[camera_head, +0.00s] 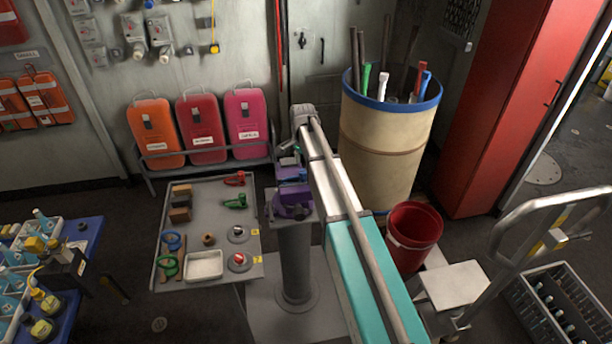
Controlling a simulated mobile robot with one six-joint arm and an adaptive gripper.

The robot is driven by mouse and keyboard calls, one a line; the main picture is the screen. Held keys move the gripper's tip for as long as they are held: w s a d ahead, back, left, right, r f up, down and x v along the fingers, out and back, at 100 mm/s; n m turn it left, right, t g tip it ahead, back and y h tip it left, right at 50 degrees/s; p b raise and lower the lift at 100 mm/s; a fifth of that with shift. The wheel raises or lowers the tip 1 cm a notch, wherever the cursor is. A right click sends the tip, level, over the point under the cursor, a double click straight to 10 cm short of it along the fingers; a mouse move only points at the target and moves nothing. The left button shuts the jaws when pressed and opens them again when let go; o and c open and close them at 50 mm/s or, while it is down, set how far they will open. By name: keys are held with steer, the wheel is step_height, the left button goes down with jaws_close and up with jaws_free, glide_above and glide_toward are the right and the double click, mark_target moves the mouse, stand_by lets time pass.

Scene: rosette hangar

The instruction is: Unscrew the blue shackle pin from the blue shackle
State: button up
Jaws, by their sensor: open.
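A purple vise (292,203) stands on a grey pedestal at the centre. A small blue piece (295,175) shows at its top, just left of my arm; it looks like the blue shackle, but it is too small and too covered to make out its pin. My gripper (288,160) is at the far end of my arm, close above and behind the vise. It is open; its fingertips are hard to make out, and I cannot tell whether they touch the blue piece.
A grey table (205,222) left of the vise holds a red shackle (235,179), a green shackle (235,201), blue and green rings, wooden blocks and a white tray (204,265). A tall drum (385,150) and red bucket (414,230) stand close to my arm's right.

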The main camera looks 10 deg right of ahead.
steer(key=m, duration=0.3)
steer(key=shift+m, duration=0.4)
steer(key=m, duration=0.3)
steer(key=shift+m, duration=0.4)
steer(key=m, duration=0.3)
steer(key=shift+m, duration=2.4)
